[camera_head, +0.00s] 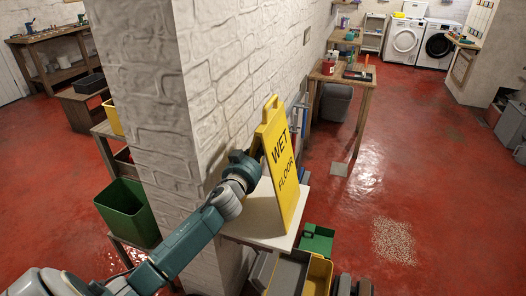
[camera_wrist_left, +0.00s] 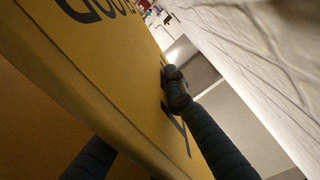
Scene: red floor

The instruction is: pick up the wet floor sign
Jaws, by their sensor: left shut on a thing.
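The yellow wet floor sign (camera_head: 278,160) stands upright, slightly tilted, over a white shelf top beside the white brick pillar. Its black lettering reads WET FLOOR. My left arm reaches in from the lower left, and my left gripper (camera_head: 254,158) is at the sign's left edge, shut on it. In the left wrist view the sign (camera_wrist_left: 90,75) fills the left side, with one dark finger (camera_wrist_left: 205,125) on its lettered face and the other finger partly hidden behind its edge. I cannot tell whether the sign's base touches the shelf. My right gripper is not in view.
The white shelf top (camera_head: 240,226) lies under the sign, against the brick pillar (camera_head: 150,90). Yellow, grey and green bins (camera_head: 317,240) sit below it. A green bin (camera_head: 128,212) is left of the pillar. Red floor to the right is open, with a speckled patch (camera_head: 394,241).

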